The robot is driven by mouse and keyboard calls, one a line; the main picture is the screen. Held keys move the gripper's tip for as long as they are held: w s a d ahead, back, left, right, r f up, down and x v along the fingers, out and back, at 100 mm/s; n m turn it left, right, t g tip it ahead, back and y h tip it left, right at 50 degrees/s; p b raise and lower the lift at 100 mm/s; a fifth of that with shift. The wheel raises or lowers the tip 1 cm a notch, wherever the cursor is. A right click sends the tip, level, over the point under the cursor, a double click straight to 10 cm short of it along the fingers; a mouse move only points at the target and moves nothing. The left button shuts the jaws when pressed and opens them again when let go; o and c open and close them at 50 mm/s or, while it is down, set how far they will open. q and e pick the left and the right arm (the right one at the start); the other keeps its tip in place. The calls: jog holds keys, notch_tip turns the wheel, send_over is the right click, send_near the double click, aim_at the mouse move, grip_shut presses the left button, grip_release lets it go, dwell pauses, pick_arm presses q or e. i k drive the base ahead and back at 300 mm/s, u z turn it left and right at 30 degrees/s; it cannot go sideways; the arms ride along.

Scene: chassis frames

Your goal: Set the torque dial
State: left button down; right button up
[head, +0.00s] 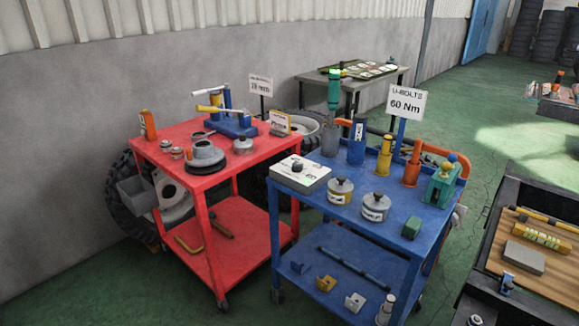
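A white box (300,174) with a small dark knob (296,167) on its top sits at the near left corner of the blue cart. It looks like the torque dial, but its markings are too small to read. A white sign (405,103) on a blue post at the back of the blue cart reads "U-BOLTS 60 Nm". A smaller sign (261,85) stands behind the red cart; its text is too blurred to read surely. Neither of my grippers is in view.
The blue cart (330,228) also carries two lidded pots (340,190), upright cylinders and a green tool (441,185). A red cart (222,192) stands to its left, with tyres behind. A dark bench (492,230) is at right. Green floor (480,110) is open beyond.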

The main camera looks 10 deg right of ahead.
aim_at(297, 166)
jog(key=u, duration=0.9)
jog(key=i, duration=2.1)
jog(key=z, duration=0.7)
